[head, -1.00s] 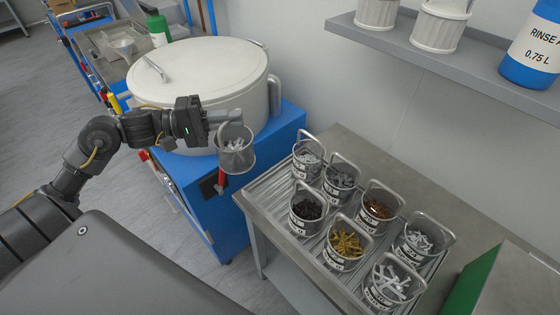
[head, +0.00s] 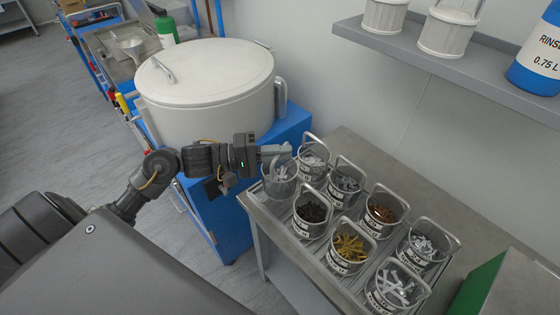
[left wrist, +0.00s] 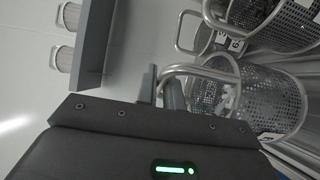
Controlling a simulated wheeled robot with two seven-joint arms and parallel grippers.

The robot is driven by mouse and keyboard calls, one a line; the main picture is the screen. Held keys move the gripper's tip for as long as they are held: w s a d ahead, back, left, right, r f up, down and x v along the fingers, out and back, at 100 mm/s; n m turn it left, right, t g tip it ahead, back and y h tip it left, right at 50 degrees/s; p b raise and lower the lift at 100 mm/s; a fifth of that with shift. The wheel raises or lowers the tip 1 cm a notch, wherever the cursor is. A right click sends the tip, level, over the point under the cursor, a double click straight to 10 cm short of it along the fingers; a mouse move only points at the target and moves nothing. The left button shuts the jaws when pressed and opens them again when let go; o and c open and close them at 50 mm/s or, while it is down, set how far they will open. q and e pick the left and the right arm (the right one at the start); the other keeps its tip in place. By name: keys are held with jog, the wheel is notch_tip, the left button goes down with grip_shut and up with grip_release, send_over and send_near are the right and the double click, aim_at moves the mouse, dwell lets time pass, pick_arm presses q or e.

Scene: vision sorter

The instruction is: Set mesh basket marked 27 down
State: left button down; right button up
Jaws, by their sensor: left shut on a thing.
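My left gripper (head: 274,152) is shut on the handle of a mesh basket (head: 281,184). The basket hangs roughly upright at the back left corner of the ribbed tray (head: 274,213), beside the baskets there. I cannot tell whether its base touches the tray. In the left wrist view the gripper (left wrist: 162,88) holds the looped handle, and the basket's mesh wall (left wrist: 272,98) and a few pale pieces inside show. I cannot read a number on this basket. My right gripper is out of view.
Several filled baskets stand on the tray, including one with dark pieces (head: 311,213) and one with brass-coloured pieces (head: 348,251). A blue cabinet with a large lidded drum (head: 205,105) stands at left. A wall shelf (head: 440,68) is above.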

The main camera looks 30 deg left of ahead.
aim_at(281, 162)
pick_arm(q)
jog(key=shift+d+f, duration=0.1)
jog(key=shift+f, duration=1.45)
jog(key=shift+w, duration=0.1)
jog(key=c, duration=1.5)
grip_release()
jog(key=shift+f, duration=0.15)
jog(key=shift+b+v, duration=0.55)
jog(key=shift+v, duration=5.5)
